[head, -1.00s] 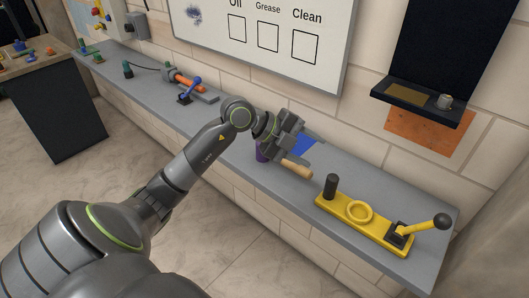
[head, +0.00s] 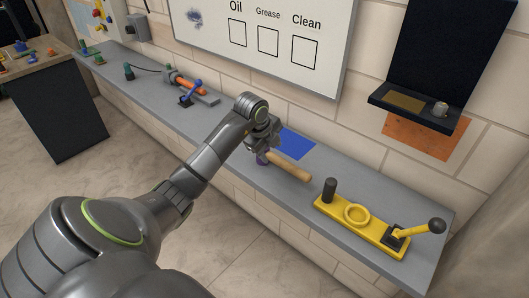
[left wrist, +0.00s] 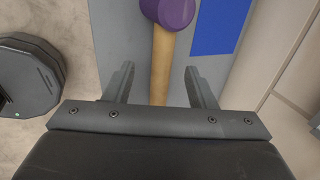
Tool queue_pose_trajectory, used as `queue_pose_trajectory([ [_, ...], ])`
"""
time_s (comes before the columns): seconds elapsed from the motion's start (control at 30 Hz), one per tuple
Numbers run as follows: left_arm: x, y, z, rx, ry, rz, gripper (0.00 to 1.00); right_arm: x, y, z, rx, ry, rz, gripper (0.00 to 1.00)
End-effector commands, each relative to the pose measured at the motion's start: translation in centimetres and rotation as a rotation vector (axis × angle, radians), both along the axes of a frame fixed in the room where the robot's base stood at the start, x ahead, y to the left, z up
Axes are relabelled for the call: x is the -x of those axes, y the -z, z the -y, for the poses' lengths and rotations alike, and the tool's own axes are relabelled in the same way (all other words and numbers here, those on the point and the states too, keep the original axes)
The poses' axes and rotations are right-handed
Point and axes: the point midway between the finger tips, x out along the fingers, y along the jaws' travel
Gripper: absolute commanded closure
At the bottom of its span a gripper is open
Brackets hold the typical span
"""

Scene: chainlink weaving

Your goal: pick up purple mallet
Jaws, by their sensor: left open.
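The purple mallet lies on the grey shelf. Its wooden handle (head: 289,167) points right in the head view, and its purple head (head: 262,158) is mostly hidden by my left gripper (head: 262,145). In the left wrist view the purple head (left wrist: 168,11) is at the top, cut by the frame edge. There the handle (left wrist: 161,62) runs down between the two open fingers of my left gripper (left wrist: 160,82), with a gap on each side. The jaws are empty. My right gripper is not in view.
A blue patch (head: 297,143) lies on the grey shelf (head: 225,108) behind the mallet. A yellow fixture (head: 360,226) with a lever stands to the right. An orange and blue clamp tool (head: 190,88) is to the left. A wall (head: 350,110) backs the shelf.

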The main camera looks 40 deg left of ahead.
Motion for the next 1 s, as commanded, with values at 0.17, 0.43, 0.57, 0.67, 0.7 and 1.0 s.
queue_pose_trajectory([
  [0.17,-0.8,1.9,0.1,0.002,0.001,-0.002,0.49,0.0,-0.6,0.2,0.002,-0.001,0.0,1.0],
  [0.43,-1.5,3.1,0.0,0.002,0.0,-0.002,0.49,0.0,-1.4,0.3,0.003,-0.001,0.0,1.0],
  [0.57,-2.3,4.3,0.0,0.003,0.0,-0.002,0.49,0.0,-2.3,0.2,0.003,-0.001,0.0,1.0],
  [0.67,-2.7,5.5,0.0,0.003,0.0,-0.002,0.49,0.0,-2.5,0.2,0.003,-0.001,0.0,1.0],
  [0.7,-2.9,5.8,0.0,0.003,0.001,0.0,0.49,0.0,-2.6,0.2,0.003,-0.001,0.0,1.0],
  [1.0,-3.3,7.0,0.0,-0.001,0.002,0.001,0.49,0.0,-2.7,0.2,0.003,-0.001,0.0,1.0],
])
